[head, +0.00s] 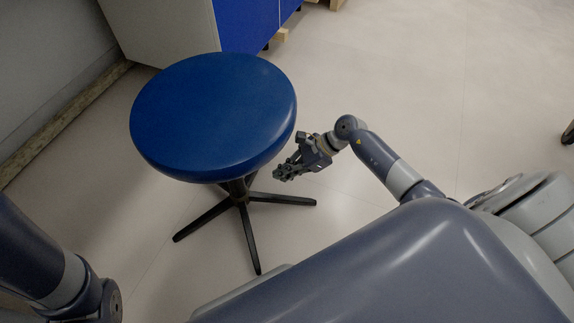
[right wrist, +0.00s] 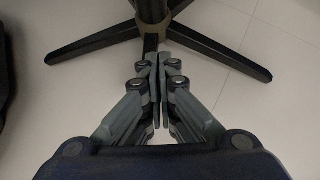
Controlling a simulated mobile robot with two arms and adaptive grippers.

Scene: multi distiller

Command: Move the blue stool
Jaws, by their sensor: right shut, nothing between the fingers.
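The blue stool (head: 213,112) stands upright on the floor, with a round blue seat and a black star-shaped base. In the right wrist view its dark column and base legs (right wrist: 100,42) show at the top, beyond my fingers. My right gripper (head: 280,175) is shut and empty, to the right of the stool's column and lower than the seat. In the right wrist view my right gripper (right wrist: 160,62) has its fingertips together, pointing at the base. I cannot tell whether it touches the stool. The seat hides part of the column. My left arm shows at the lower left, but its gripper is out of view.
A grey and blue cabinet (head: 245,22) stands behind the stool. A wall with a skirting strip (head: 65,122) runs along the left. The pale floor (head: 430,80) is open to the right. A dark object (head: 568,134) is cut off at the right edge.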

